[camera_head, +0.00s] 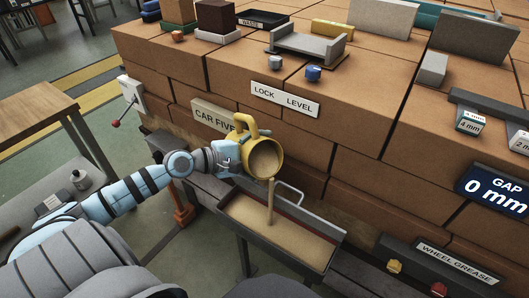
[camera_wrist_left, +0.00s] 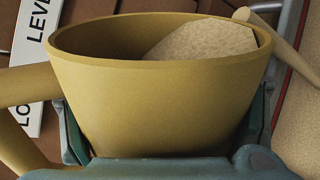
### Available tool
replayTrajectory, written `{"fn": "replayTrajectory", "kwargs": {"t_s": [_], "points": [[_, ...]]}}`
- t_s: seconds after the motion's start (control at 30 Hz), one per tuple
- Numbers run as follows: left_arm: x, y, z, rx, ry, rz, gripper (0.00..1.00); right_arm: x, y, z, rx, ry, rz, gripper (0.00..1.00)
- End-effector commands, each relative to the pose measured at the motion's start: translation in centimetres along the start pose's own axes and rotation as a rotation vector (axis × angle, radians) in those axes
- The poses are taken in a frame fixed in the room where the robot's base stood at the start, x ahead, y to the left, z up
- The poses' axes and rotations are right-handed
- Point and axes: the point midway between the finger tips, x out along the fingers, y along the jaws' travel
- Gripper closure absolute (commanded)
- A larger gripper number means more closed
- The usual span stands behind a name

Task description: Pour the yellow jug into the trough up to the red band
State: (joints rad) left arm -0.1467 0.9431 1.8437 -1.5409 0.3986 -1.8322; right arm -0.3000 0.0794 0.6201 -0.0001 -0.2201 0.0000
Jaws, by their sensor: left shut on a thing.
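The yellow jug (camera_head: 248,146) is tilted, mouth towards the right and front, and a tan stream (camera_head: 270,203) falls from its lip. My left gripper (camera_head: 230,156) is shut on the jug's body, and its two fingers (camera_wrist_left: 165,135) flank the jug (camera_wrist_left: 155,95) in the left wrist view. Tan grain shows inside the jug against one side. The grey trough (camera_head: 338,237) stands below, with tan grain covering its floor. A dark reddish strip shows along its inner walls; I cannot tell the level against the red band. My right gripper is not in view.
A brick wall with a "LOCK LEVEL" sign (camera_head: 285,99) stands behind the jug. A wire handle (camera_head: 290,190) rises at the trough's back edge. A "WHEEL GREASE" box (camera_head: 440,262) is at the lower right. A wooden table (camera_head: 35,125) is at left.

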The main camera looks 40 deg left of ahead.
Motion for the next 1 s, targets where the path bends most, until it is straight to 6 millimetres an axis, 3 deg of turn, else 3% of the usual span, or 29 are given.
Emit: {"fn": "replayTrajectory", "kwargs": {"t_s": [1.0], "points": [[0.4,-1.3,-0.4,0.095,0.031,0.002,0.55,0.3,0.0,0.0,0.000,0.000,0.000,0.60]]}}
